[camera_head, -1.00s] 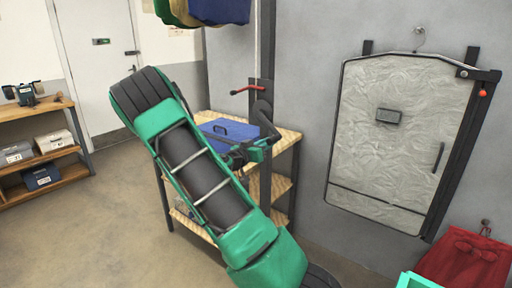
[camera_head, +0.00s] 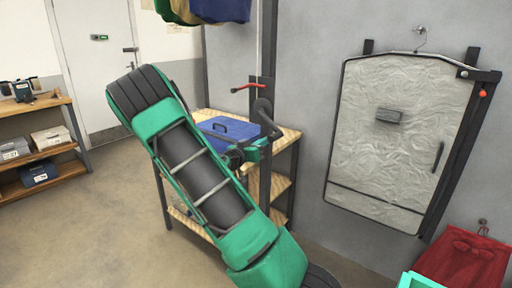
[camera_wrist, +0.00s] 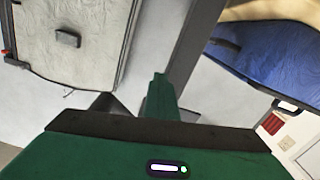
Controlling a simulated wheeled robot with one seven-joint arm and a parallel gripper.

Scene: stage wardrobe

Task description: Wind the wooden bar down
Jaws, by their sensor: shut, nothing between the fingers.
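A crank handle with a red grip (camera_head: 250,87) sticks out to the left from a dark upright post (camera_head: 268,45) on the wall, in the head view. Coloured garments (camera_head: 205,10) hang at the top edge; the wooden bar itself is not visible. My gripper (camera_head: 250,155) is below the crank handle and apart from it, in front of the post and beside the blue case, partly hidden by my green arm. In the wrist view my gripper (camera_wrist: 160,95) is shut and empty, with a dark post (camera_wrist: 193,50) behind it.
A wooden shelf table with a blue case (camera_head: 222,130) stands behind my arm. A grey garment bag (camera_head: 395,140) hangs on the right wall. A red bag (camera_head: 462,262) is at lower right. Shelving (camera_head: 45,150) stands at left, with open floor before it.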

